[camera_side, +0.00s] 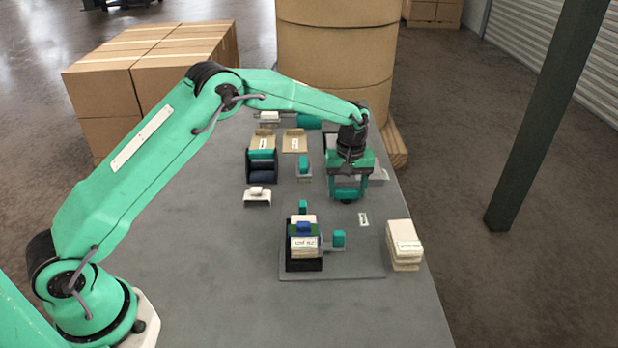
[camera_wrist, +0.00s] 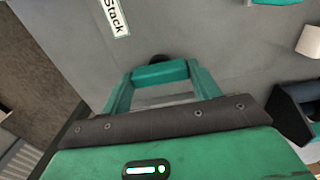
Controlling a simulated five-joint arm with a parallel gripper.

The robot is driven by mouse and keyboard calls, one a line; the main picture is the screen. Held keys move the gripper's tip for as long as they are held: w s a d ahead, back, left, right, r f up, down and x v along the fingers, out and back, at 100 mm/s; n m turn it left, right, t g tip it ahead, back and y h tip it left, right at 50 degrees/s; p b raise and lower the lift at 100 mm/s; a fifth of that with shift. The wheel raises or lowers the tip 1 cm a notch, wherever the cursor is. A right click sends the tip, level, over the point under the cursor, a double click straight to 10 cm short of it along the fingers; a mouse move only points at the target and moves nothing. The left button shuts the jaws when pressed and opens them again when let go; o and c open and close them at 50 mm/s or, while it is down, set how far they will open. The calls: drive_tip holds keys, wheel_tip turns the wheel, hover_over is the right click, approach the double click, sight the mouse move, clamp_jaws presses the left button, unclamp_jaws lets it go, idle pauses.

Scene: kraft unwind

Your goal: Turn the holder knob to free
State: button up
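My gripper (camera_side: 348,193) is low over the right side of the bench, behind the small "Stack" label (camera_side: 363,219). In the wrist view, a teal crosspiece spans the gap between its two teal fingers (camera_wrist: 160,75), with a dark round part just past it. I cannot tell whether this crosspiece is a knob or part of the gripper. Teal knob-like blocks show at the front fixture's right side (camera_side: 338,238), behind that fixture (camera_side: 303,207), and left of my gripper (camera_side: 304,167). I cannot tell which is the holder knob.
The front black fixture (camera_side: 304,264) holds a labelled stack with a blue piece on top. A pale stack (camera_side: 404,246) stands at the bench's right edge. A black rack (camera_side: 262,179) and a white piece (camera_side: 257,199) are left of my gripper. The bench's left front is clear.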

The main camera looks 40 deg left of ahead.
drive_tip(key=shift+c, duration=0.5)
drive_tip(key=shift+m, duration=0.4)
drive_tip(key=m, duration=0.7)
drive_tip(key=shift+m, duration=0.4)
drive_tip(key=m, duration=0.4)
drive_tip(key=shift+m, duration=2.3)
